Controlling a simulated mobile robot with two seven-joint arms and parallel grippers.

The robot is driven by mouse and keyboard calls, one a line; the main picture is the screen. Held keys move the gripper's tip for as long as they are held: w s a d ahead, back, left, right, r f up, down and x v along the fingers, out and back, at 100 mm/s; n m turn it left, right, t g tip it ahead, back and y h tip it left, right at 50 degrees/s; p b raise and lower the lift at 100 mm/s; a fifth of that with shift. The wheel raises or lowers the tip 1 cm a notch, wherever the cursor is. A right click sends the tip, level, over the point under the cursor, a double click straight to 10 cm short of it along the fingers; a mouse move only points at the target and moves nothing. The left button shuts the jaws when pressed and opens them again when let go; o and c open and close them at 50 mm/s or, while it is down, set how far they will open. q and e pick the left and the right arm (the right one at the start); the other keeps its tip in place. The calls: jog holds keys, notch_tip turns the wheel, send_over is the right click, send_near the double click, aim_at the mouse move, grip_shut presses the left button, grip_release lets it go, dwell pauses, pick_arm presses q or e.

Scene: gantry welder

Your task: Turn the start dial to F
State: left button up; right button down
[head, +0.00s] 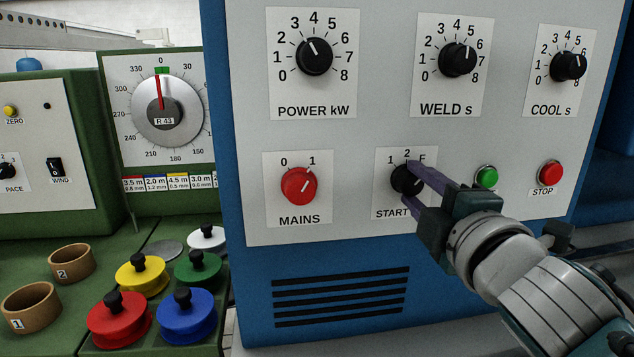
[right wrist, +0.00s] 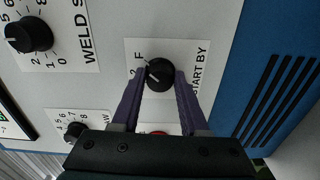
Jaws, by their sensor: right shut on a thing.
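The start dial (head: 403,181) is a small black knob on a white label marked 1, 2 and F, low on the grey panel. My right gripper (head: 411,180) has its purple fingers shut on the knob, one on each side. In the right wrist view the dial (right wrist: 160,76) sits between the fingertips (right wrist: 160,78). Its white pointer mark appears to face near the 2, with F a little beyond; the exact angle is hard to tell. The fingers hide part of the knob and label. My left gripper is not in view.
The green button (head: 486,177) and red stop button (head: 551,173) are right of the dial, close to my gripper. The red mains dial (head: 299,186) is on the left, pointing to 1. The power (head: 314,57), weld (head: 457,59) and cool (head: 567,66) knobs sit above.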

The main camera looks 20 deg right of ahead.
jog(key=shift+c, duration=2.1)
grip_release()
jog(key=b+v, duration=0.1)
jog(key=v, duration=0.9)
jog(key=shift+d, duration=0.1)
